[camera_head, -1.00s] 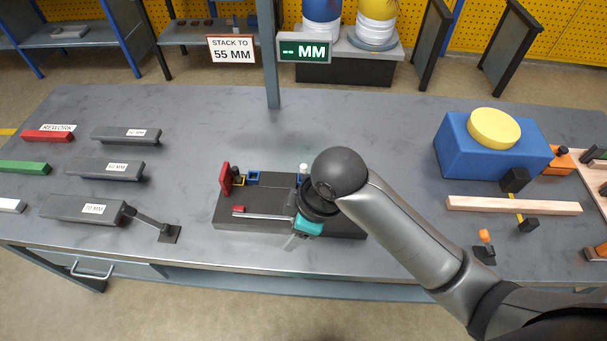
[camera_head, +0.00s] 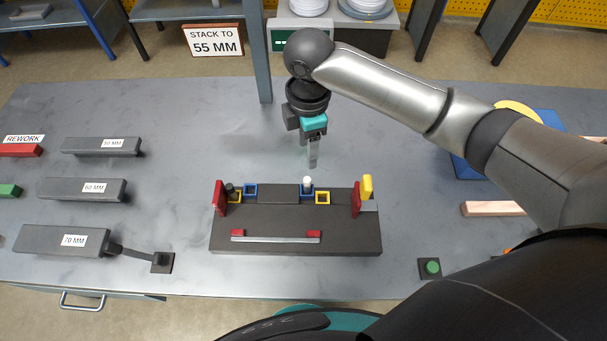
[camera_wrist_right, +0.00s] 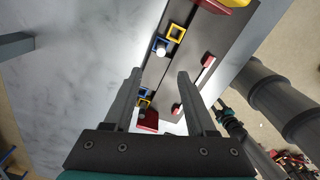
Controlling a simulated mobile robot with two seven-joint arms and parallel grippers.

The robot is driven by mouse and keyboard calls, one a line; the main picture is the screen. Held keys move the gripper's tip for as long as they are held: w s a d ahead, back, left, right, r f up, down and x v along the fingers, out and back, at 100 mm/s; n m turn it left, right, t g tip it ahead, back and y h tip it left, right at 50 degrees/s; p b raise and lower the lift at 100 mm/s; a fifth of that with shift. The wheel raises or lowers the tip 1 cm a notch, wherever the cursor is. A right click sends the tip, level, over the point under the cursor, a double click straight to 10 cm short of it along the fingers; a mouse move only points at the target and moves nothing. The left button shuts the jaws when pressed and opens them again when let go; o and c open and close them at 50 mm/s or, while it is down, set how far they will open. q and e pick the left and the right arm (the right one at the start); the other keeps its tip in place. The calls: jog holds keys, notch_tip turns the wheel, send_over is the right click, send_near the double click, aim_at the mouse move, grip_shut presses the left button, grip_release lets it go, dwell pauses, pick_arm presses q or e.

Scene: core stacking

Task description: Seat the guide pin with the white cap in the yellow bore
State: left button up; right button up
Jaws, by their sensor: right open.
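The guide pin with the white cap (camera_head: 307,182) stands upright at the blue square bore (camera_head: 307,193) on the right half of the dark fixture block (camera_head: 290,220). The yellow bore (camera_head: 322,198) lies just right of it and looks empty. In the right wrist view the white cap (camera_wrist_right: 161,53) sits within the blue square, beside the yellow bore (camera_wrist_right: 176,33). My right gripper (camera_head: 312,164) points down, open and empty, above and behind the pin; its fingers also show in the wrist view (camera_wrist_right: 158,78). My left gripper is out of view.
A dark-capped pin (camera_head: 229,189) stands on the block's left half, near a second yellow and blue bore pair. Red end plates (camera_head: 219,198) rise at both block ends. Grey bars (camera_head: 65,240) lie at left. The table behind the block is clear.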

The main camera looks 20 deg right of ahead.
aim_at(307, 180)
jog(key=f, duration=0.4)
jog(key=shift+s+b, duration=0.3)
jog(key=shift+s, duration=0.05)
notch_tip(307, 180, down, 4)
jog(key=shift+w+f+b, duration=0.1)
jog(key=shift+b, duration=0.25)
jog(key=shift+f, duration=0.85)
notch_tip(307, 180, down, 4)
jog(key=shift+w+r+b, duration=0.1)
jog(key=shift+r+b, duration=0.1)
jog(key=shift+b, duration=0.3)
jog(key=shift+f, duration=0.35)
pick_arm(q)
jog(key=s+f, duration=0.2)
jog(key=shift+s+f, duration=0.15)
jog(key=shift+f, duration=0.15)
